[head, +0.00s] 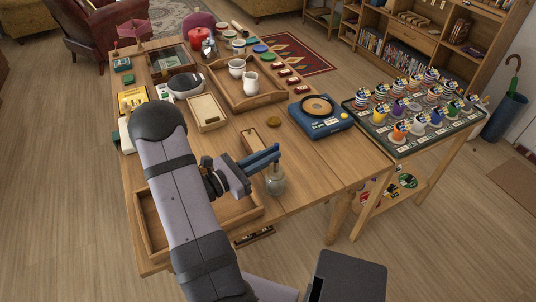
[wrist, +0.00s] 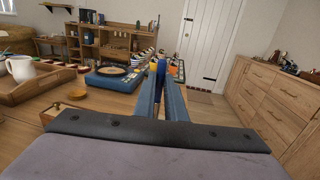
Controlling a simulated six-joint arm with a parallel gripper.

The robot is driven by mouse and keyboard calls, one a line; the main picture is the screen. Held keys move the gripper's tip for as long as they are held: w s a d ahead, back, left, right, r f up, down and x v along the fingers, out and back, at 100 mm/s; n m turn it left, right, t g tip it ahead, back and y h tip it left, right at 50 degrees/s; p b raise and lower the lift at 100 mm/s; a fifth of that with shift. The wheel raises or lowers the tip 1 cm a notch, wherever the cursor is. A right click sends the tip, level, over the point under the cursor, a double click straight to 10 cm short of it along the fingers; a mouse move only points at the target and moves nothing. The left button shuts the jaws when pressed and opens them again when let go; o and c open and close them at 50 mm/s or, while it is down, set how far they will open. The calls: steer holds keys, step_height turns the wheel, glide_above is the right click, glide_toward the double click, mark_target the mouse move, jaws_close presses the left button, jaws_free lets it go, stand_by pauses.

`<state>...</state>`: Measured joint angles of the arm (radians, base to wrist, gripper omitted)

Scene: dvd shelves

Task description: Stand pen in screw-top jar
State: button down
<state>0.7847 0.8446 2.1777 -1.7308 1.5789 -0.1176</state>
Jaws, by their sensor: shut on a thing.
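The glass screw-top jar (head: 275,184) stands near the table's front edge, just below my fingertips in the head view. My gripper (head: 273,155) is shut, pointing right, above the jar's mouth. In the wrist view, my gripper (wrist: 161,77) holds a narrow blue thing, which looks like the pen (wrist: 161,66), between its fingertips. The pen's lower part is hidden, and I cannot tell whether its end is inside the jar. A round golden-brown disc (head: 273,122), which looks like a lid, lies flat behind the jar; it also shows in the wrist view (wrist: 77,94).
A blue record player (head: 321,125) stands behind and right of the jar. A shallow wooden tray (head: 150,235) lies under my arm, and a small wooden box (head: 253,141) is behind my gripper. The table right of the jar is clear.

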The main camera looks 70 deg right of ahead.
steer(key=shift+f+b, duration=1.9)
steer(key=shift+f, duration=0.8)
steer(key=c, duration=1.7)
jaws_free()
steer(key=shift+c, duration=0.2)
steer(key=shift+a, duration=0.1)
steer(key=b+v, duration=0.1)
steer(key=v, duration=0.6)
